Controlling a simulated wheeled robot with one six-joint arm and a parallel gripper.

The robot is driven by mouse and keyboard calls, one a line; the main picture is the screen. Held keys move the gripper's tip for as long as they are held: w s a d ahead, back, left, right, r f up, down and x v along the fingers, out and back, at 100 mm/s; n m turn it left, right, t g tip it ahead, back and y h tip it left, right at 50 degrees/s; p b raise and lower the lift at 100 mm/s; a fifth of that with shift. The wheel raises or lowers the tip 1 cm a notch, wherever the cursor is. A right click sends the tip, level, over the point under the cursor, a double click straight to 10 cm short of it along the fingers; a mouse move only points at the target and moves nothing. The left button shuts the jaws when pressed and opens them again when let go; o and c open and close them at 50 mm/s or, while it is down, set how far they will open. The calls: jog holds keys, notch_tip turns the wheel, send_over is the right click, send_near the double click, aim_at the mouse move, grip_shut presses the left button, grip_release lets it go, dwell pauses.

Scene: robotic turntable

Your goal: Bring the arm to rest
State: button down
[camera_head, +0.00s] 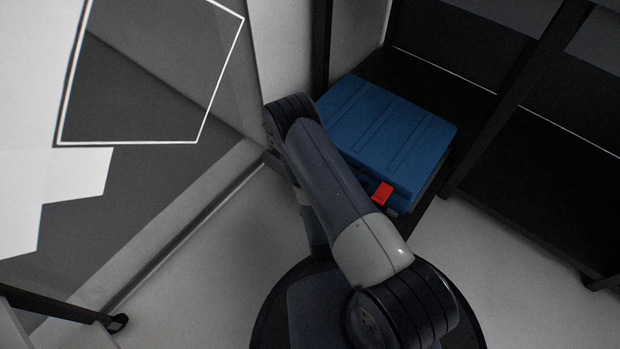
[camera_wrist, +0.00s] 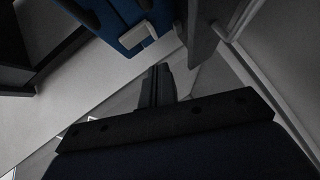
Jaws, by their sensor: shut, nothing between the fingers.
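My arm (camera_head: 325,170) shows in the head view, bent, with one link running from the lower right up to the upper left. My gripper is hidden in the head view. In the wrist view my gripper (camera_wrist: 158,75) shows as dark fingers close together, shut and empty. The fingers touch nothing that I can see.
A blue case (camera_head: 390,125) with a red tab (camera_head: 382,193) lies on a dark shelf (camera_head: 450,75), close beside my arm. A blue object (camera_wrist: 125,20) with a pale latch shows in the wrist view. A pale wall is at left; the light floor (camera_head: 500,260) is clear at right.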

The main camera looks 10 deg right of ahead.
dwell(0.6)
jog(key=b+x, duration=0.3)
jog(key=x, duration=0.5)
jog(key=shift+r, duration=0.15)
jog(key=shift+w+a+r+m+g+b, duration=0.3)
jog(key=shift+w+r+m+g, duration=0.1)
jog(key=shift+r, duration=0.15)
jog(key=shift+w+a+r+m+g+b, duration=0.15)
jog(key=shift+w+a+r+m+g, duration=0.15)
jog(key=shift+w+r+g, duration=0.15)
jog(key=shift+s+r+m+g+y, duration=0.2)
jog(key=shift+r+m+g+y, duration=0.3)
jog(key=shift+r+g+y, duration=0.15)
jog(key=shift+a, duration=0.1)
